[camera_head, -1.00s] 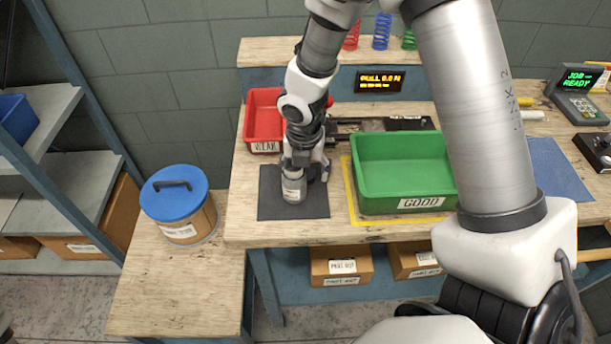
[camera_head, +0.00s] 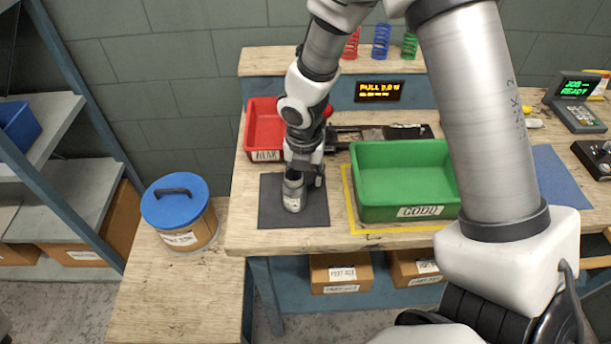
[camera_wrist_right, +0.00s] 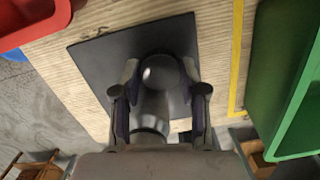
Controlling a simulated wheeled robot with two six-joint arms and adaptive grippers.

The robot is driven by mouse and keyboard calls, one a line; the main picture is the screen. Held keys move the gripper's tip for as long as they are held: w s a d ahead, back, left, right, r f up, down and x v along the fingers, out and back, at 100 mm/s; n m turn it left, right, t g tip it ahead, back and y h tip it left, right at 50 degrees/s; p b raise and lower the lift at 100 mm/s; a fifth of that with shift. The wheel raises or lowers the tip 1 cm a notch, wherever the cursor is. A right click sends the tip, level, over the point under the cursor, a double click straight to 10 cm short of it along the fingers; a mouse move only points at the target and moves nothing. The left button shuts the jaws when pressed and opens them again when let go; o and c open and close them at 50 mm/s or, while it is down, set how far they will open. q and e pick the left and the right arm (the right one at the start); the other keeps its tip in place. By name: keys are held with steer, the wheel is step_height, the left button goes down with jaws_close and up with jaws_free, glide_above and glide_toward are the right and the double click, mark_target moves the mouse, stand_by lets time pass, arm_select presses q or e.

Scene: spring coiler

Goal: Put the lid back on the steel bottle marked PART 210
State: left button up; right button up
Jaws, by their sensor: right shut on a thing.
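My right gripper (camera_head: 303,176) points down at the bottle's top. In the right wrist view its fingers (camera_wrist_right: 160,90) are closed around a round grey piece (camera_wrist_right: 160,72), which looks like the lid, with shiny steel below it. The fingers partly hide the join, so I cannot tell whether the lid is seated. My left gripper is out of view.
A red bin (camera_head: 262,132) stands behind left of the mat, and a green bin (camera_head: 405,216) marked GOOD close to its right. A blue-lidded container (camera_head: 185,232) stands on the lower bench at left. The bench's front edge is just in front of the mat.

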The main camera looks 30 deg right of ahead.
mark_target(306, 178)
step_height(306, 178, up, 17)
steer(key=p, duration=0.2)
steer(key=shift+f+p, duration=0.15)
steer(key=shift+p, duration=0.15)
